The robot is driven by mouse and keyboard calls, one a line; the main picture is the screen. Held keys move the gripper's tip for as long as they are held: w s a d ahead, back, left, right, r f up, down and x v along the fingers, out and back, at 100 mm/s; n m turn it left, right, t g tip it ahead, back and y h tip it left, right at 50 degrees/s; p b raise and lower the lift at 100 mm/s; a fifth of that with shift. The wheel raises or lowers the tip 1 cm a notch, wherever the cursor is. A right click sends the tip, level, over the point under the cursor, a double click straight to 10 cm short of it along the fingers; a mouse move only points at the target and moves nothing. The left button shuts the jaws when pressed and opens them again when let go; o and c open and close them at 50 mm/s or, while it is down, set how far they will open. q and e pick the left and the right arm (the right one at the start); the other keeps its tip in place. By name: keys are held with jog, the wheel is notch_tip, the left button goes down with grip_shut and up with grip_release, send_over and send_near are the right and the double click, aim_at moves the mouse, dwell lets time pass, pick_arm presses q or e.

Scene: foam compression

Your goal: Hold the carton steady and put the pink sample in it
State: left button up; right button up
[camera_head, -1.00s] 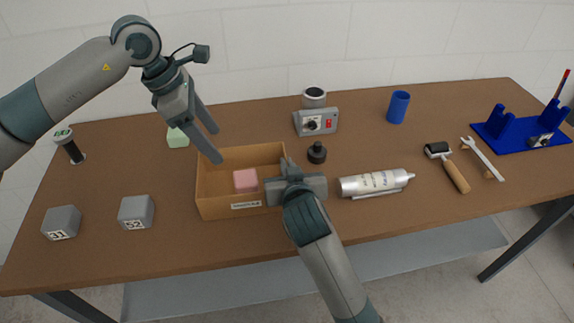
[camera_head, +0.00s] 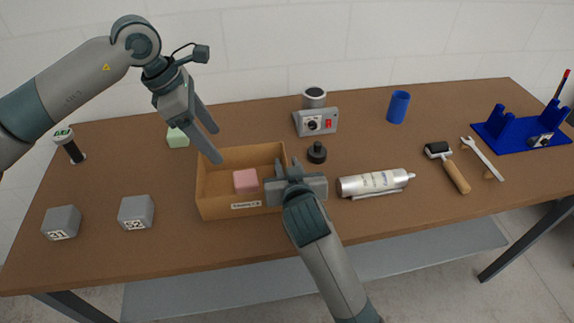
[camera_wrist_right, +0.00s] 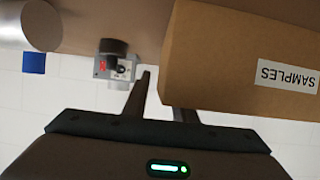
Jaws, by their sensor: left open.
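The open brown carton (camera_head: 221,207) stands near the front of the table, its SAMPLES label facing front. The pink sample (camera_head: 245,181) lies inside it, apart from both grippers. My left gripper (camera_head: 215,144) is open and empty, above the carton's back left. My right gripper (camera_head: 291,168) is at the carton's right wall; in the right wrist view (camera_wrist_right: 165,95) one finger is outside the carton (camera_wrist_right: 225,60) and the other is partly hidden behind its front. A narrow gap shows beside the outer finger; I cannot tell whether the fingers grip the wall.
A green block (camera_head: 178,138) lies behind the carton. Grey blocks 52 (camera_head: 136,212) and 31 (camera_head: 61,222) stand left. A black knob weight (camera_head: 317,153) and silver cylinder (camera_head: 375,183) lie right. Behind are a grey device (camera_head: 316,122) and blue cup (camera_head: 398,107).

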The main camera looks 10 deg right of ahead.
jog(key=shift+s, duration=0.15)
jog(key=v, duration=1.1)
jog(key=shift+s+r, duration=0.25)
jog(key=shift+s, duration=0.05)
